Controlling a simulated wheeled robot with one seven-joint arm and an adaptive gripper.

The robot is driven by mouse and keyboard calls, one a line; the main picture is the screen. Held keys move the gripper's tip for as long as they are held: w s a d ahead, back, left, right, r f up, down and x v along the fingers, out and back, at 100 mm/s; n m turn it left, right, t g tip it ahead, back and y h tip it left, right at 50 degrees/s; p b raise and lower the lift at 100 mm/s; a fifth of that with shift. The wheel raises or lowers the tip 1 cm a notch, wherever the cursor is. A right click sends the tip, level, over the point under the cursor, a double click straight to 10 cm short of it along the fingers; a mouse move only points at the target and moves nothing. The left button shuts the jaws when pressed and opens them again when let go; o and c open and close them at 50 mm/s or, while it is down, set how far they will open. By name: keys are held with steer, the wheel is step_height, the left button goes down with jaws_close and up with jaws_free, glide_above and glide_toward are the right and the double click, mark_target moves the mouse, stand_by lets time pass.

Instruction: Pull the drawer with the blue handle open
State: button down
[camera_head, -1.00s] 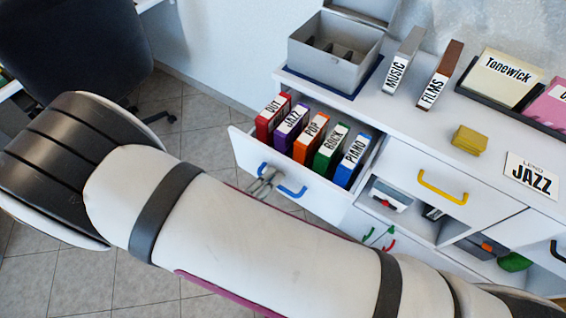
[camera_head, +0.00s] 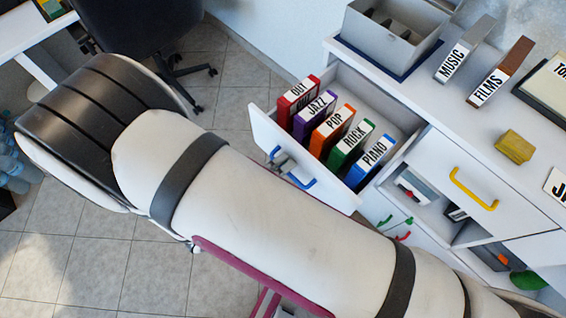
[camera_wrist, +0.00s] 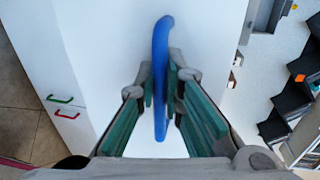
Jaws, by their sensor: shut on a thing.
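The drawer with the blue handle (camera_head: 301,181) is pulled out from the white cabinet; its front panel (camera_head: 262,131) stands clear of the cabinet body. Inside it stand several labelled boxes, red OUT (camera_head: 299,96), purple JAZZ, orange POP, green ROCK and blue PIANO (camera_head: 371,163). My gripper (camera_head: 283,164) is at the blue handle, partly hidden behind my arm in the head view. In the wrist view my gripper (camera_wrist: 162,90) has its two fingers on either side of the blue handle (camera_wrist: 161,70), shut on it.
A drawer with a yellow handle (camera_head: 473,190) is closed to the right. A grey box (camera_head: 388,42), MUSIC and FILMS binders and a yellow block (camera_head: 514,147) stand on the cabinet top. A black chair (camera_head: 135,25) is at the upper left. Tiled floor lies open at left.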

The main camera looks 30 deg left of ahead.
steer(key=c, duration=2)
jaws_free()
steer(key=shift+o, duration=0.2)
steer(key=shift+r, duration=0.55)
steer(key=o, duration=1.4)
step_height(320, 180, up, 8)
steer(key=shift+w+a, duration=0.1)
steer(key=shift+w, duration=0.05)
steer(key=shift+o, duration=0.2)
steer(key=shift+r, duration=0.3)
steer(key=shift+s+r, duration=0.2)
steer(key=shift+r, duration=0.15)
steer(key=c, duration=0.3)
steer(key=shift+f, duration=0.1)
steer(key=c, duration=1.1)
steer(key=shift+c, duration=0.2)
